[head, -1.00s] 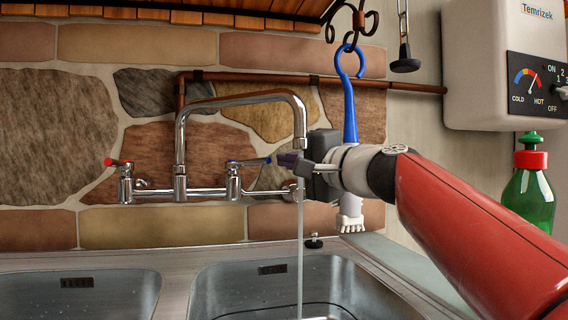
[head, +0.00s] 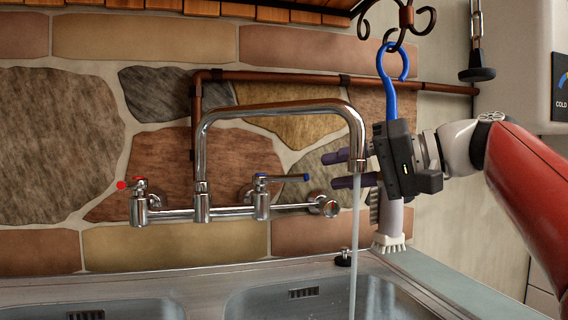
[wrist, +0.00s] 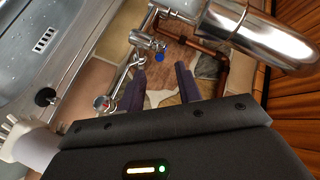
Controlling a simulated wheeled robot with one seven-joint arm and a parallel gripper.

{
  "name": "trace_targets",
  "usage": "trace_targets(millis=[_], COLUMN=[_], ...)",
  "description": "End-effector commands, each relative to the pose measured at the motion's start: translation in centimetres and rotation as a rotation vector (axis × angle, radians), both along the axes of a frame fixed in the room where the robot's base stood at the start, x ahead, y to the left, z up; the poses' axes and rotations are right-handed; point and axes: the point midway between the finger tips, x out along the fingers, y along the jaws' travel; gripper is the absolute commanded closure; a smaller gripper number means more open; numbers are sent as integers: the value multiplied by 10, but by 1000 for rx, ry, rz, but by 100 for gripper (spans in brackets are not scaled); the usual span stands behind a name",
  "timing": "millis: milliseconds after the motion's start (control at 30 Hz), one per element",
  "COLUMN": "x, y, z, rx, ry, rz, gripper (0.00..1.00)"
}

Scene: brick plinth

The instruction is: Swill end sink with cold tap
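The cold tap's blue-marked lever (head: 285,177) sits on the chrome wall tap and points right; it shows in the wrist view (wrist: 158,55) beyond my fingers. The swan-neck spout (head: 280,109) reaches right and down, and a stream of water (head: 354,245) falls from its mouth into the right-hand sink (head: 285,302). The spout is large in the wrist view (wrist: 255,35). My gripper (head: 328,171) is open and empty, fingers pointing left near the spout mouth, right of the lever's tip and apart from it. It also shows in the wrist view (wrist: 160,75).
The red-marked lever (head: 130,185) is at left. A blue-handled brush (head: 391,90) hangs from an iron hook behind my gripper. A sink plug (head: 343,258) sits at the back rim. A left sink (head: 90,312) and a wall heater (head: 525,60) flank the right-hand sink.

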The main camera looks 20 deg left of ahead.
Motion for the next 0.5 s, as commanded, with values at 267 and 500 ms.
trace_targets(millis=[267, 500], x=[4, 9], y=[37, 67], z=[-9, -16], rx=[-3, -3], ry=[-1, -1], rz=[9, 7], gripper=[66, 66])
